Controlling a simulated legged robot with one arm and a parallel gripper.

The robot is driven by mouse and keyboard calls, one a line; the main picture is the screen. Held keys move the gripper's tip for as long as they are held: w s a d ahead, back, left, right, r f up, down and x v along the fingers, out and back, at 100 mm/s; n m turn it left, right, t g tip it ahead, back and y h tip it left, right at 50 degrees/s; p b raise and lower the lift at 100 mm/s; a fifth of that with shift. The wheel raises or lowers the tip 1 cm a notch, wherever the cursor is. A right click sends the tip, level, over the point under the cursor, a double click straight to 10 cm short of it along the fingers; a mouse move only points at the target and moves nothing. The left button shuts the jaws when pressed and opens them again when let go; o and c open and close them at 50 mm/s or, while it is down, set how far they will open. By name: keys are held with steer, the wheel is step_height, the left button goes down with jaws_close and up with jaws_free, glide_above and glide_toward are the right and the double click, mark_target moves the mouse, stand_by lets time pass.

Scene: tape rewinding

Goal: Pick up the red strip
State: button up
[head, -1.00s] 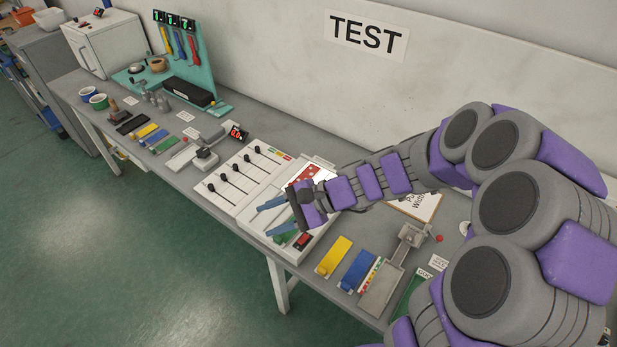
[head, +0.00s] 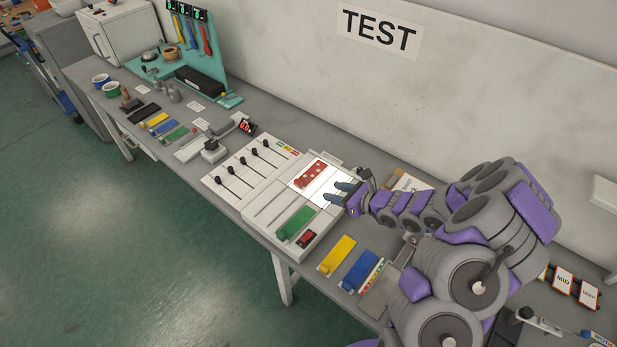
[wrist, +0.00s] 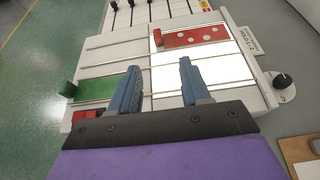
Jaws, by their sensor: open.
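The red strip (head: 312,175) has pale dots and lies at the far end of the lit panel on the white slotted device (head: 262,207). In the wrist view the red strip (wrist: 195,37) lies ahead of the fingers, with a raised red end at its left. My gripper (head: 338,193) is open and empty, above the near part of the lit panel. Its two blue fingers also show in the wrist view (wrist: 160,82), apart from the strip, with bright panel between them.
A green strip (head: 295,223) lies on the same device. Yellow (head: 338,254) and blue (head: 360,270) strips lie on the bench to its right. A slider panel (head: 245,170) adjoins it on the left. A black knob (wrist: 283,81) stands at the right in the wrist view.

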glide_toward(301, 183)
steer(key=x, duration=0.2)
steer(key=b+x, duration=0.1)
steer(key=x, duration=0.1)
steer(key=shift+w+d+f, duration=0.1)
steer(key=shift+w+d, duration=0.05)
steer(key=shift+w, duration=0.1)
steer(key=shift+b+x, duration=0.35)
steer(key=shift+x, duration=2.6)
steer(key=shift+s, duration=0.15)
jaws_close()
